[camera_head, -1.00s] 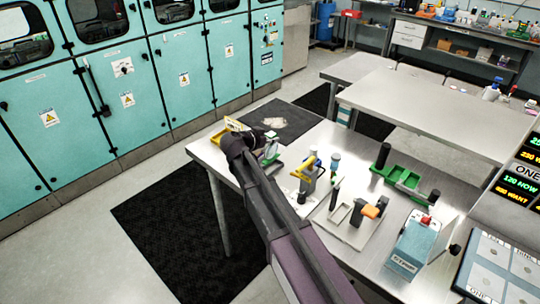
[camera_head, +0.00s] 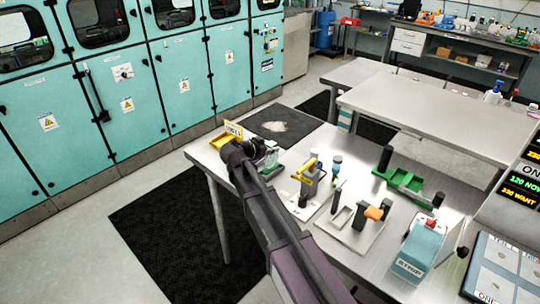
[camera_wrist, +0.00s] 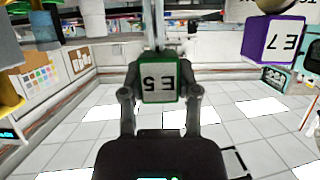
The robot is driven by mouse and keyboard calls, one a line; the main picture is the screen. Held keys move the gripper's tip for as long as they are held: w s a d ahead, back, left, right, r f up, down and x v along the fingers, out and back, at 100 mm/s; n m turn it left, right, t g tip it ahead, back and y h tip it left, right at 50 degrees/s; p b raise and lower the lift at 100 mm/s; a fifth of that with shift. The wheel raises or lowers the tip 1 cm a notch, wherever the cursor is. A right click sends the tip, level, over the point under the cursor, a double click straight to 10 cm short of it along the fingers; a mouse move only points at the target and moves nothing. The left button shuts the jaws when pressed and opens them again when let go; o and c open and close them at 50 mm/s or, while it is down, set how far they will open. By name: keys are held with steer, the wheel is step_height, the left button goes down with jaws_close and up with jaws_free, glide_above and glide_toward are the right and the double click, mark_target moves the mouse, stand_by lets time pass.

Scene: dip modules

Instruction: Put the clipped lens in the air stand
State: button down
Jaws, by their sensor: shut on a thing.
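My gripper (camera_wrist: 160,98) is shut on a pale block with green edges (camera_wrist: 159,82). In the wrist view its label reads E5 upside down, and a thin upright part rises above it. I take this block to be part of the clipped lens; the lens itself is not clear. In the head view my gripper (camera_head: 268,152) is over the left part of the steel table, with the green and white held piece (camera_head: 271,164) at its end. Whether the piece touches the table cannot be told. I cannot tell which fixture is the air stand.
A yellow tray (camera_head: 221,141) with a yellow sign lies behind my gripper. To the right stand a yellow-levered fixture (camera_head: 309,180), an orange-knobbed fixture (camera_head: 374,213), a green fixture (camera_head: 405,180) and a blue box (camera_head: 414,248).

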steer(key=shift+f+b, duration=0.6)
steer(key=shift+f, duration=0.3)
steer(key=shift+f, duration=0.15)
steer(key=shift+c, duration=1.7)
jaws_free()
steer(key=shift+r, duration=0.25)
steer(key=p+v, duration=0.4)
steer(key=v, duration=0.8)
steer(key=shift+p, duration=0.35)
